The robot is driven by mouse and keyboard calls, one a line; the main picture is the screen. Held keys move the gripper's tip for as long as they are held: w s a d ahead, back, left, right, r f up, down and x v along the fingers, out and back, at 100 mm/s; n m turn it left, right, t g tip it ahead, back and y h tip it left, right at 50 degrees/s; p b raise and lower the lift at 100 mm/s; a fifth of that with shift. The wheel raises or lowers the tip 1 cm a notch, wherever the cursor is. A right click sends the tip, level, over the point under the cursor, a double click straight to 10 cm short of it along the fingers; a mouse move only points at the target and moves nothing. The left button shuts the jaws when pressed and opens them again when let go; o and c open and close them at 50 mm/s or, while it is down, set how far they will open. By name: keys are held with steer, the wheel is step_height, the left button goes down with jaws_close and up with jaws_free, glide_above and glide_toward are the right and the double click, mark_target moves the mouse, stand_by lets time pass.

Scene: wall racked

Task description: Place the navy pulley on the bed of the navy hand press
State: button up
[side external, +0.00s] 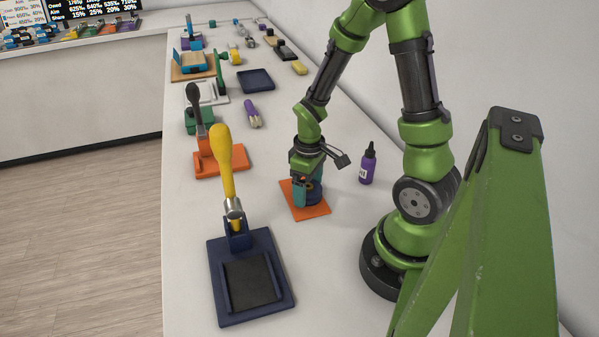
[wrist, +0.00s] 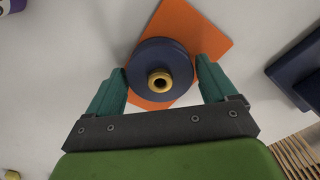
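The navy pulley (wrist: 147,63), with a brass hub, lies flat on an orange mat (wrist: 187,25). In the side external view the pulley (side external: 314,195) is partly hidden by my gripper. My gripper (wrist: 160,70) is down low over the mat, its teal fingers apart on either side of the pulley. Whether the fingers touch its rim is hard to tell. The navy hand press (side external: 286,290) stands at the front left, with a dark flat bed (side external: 250,283) and a raised yellow-handled lever. The bed is empty. Part of a navy base (wrist: 290,70) shows at the right of the wrist view.
A purple bottle (side external: 368,164) stands right of the mat. An orange press (side external: 233,160) with a dark lever is behind the navy one. A purple-and-white item (side external: 252,115), a navy tray (side external: 256,80) and other tools lie farther back. The counter between mat and navy press is clear.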

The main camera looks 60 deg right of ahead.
steer(key=shift+o, duration=0.9)
step_height(320, 180, up, 17)
steer(key=a+r+m+t, duration=0.1)
steer(key=a+r+t, duration=0.2)
steer(key=a, duration=0.3)
steer(key=a+r+m+t, duration=0.1)
steer(key=a, duration=0.1)
steer(key=s+a+r+m+t+y, duration=0.1)
steer(key=a, duration=0.2)
steer(key=s+a+r+t+y, duration=0.1)
steer(key=a+t, duration=0.1)
steer(key=shift+s+a+r+m, duration=0.15)
steer(key=shift+a+r+m, duration=0.05)
steer(key=shift+m, duration=0.2)
steer(key=shift+d, duration=0.1)
